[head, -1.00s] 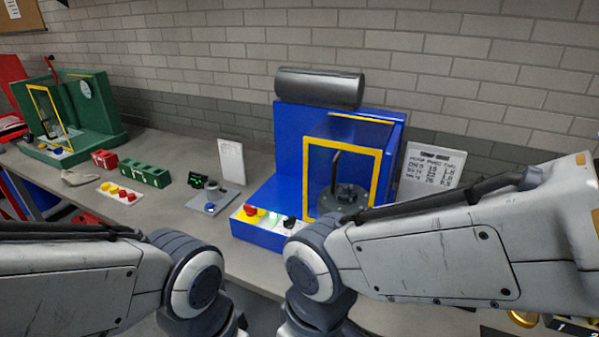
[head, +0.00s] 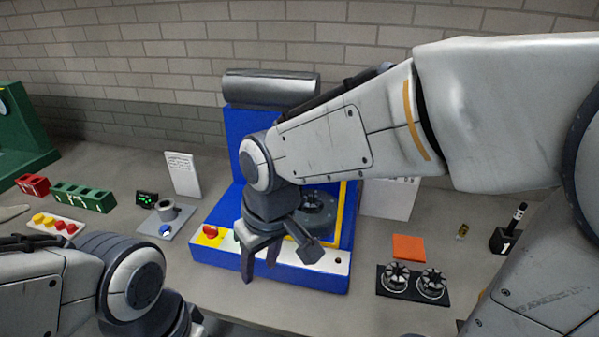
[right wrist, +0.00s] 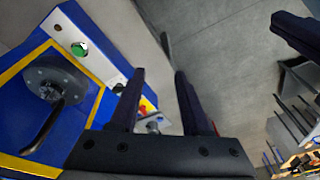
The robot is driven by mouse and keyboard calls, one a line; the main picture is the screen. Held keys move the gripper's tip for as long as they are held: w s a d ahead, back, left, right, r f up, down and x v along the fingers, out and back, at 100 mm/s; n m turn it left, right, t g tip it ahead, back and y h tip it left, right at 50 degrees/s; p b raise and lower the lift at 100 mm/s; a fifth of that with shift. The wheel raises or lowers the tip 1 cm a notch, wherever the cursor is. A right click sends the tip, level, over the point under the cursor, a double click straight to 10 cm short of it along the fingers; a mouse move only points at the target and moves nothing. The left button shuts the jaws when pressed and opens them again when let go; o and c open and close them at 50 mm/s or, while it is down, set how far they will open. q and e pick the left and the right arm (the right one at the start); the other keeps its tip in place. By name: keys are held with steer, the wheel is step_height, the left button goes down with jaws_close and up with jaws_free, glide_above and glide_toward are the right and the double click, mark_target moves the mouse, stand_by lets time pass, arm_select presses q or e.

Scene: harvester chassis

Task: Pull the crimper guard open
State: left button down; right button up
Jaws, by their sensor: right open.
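The crimper is the blue machine (head: 237,130) with a dark metal cylinder on top. Its yellow-framed guard (head: 346,215) is mostly hidden behind my right arm. The right wrist view shows the yellow frame (right wrist: 75,68) at left, with a grey disc and a black lever within it. My right gripper (head: 260,272) is open and empty, pointing down in front of the machine, over its button strip. In the right wrist view its two fingers (right wrist: 158,75) are apart with nothing between them, right of the guard. My left arm is at lower left; its jaws are out of frame.
A red button (head: 210,231) on a yellow base and a green button (right wrist: 78,48) are on the front strip. A grey fixture (head: 167,212) and a white board (head: 183,174) stand left. An orange pad (head: 408,247) and black tray (head: 412,292) lie right.

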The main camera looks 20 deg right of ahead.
steer(key=w+d+r+m+t+h+p, duration=0.15)
steer(key=w+d+r+m+p, duration=0.25)
steer(key=w+d+r, duration=0.8)
steer(key=p, duration=0.2)
glide_above(300, 205)
steer(key=shift+t, duration=0.45)
step_height(300, 205, down, 10)
steer(key=shift+w+d+f, duration=0.1)
steer(key=shift+f, duration=0.15)
arm_select(q)
step_height(300, 205, up, 8)
steer(key=shift+d, duration=0.15)
arm_select(e)
steer(key=shift+w+f, duration=0.25)
steer(key=shift+f, duration=0.25)
arm_select(q)
steer(key=shift+f, duration=0.1)
arm_select(e)
jaws_close()
